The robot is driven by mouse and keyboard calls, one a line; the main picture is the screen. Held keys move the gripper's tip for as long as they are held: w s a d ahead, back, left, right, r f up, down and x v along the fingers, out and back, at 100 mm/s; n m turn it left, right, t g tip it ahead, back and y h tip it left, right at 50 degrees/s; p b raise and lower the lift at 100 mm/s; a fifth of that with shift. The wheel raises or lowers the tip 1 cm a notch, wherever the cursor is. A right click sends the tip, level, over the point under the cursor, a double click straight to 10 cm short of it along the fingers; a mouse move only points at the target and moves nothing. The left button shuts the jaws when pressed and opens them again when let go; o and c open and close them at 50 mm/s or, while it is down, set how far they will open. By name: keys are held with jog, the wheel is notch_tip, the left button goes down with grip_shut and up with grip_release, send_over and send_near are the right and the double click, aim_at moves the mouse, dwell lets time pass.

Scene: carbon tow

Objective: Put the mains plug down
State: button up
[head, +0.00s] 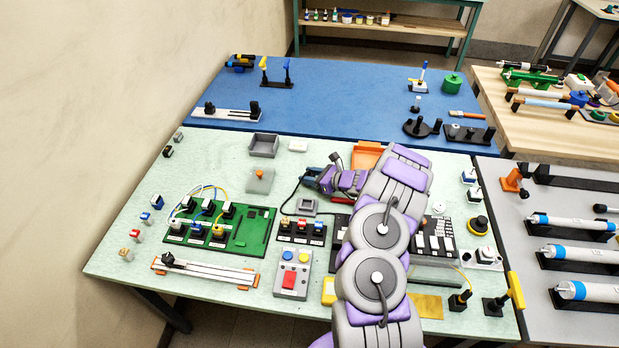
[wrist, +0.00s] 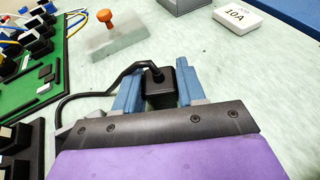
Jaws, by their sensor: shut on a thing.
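The mains plug (wrist: 156,90) is a black block with a dark cable running off to the left and down. My gripper (wrist: 158,84) has its blue fingers on either side of the plug and is shut on it, above the pale green bench top. In the head view my gripper (head: 312,176) is near the middle of the bench, with the black cable (head: 291,197) curving down from it. The plug itself is hard to make out in the head view. Its pins are not visible in the wrist view, and the gap below it is unclear.
A grey block with an orange knob (wrist: 110,35) stands ahead left; a white box marked 10A (wrist: 237,16) lies ahead right. A green circuit board (head: 220,230) is at left. A grey open tray (head: 264,145) and orange tray (head: 368,154) stand behind. Bare bench lies between them.

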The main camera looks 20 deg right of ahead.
jog(key=shift+d, duration=0.1)
jog(key=o, duration=0.7)
jog(key=shift+a, duration=0.3)
jog(key=o, duration=0.3)
jog(key=shift+o, duration=0.2)
jog(key=shift+d, duration=0.15)
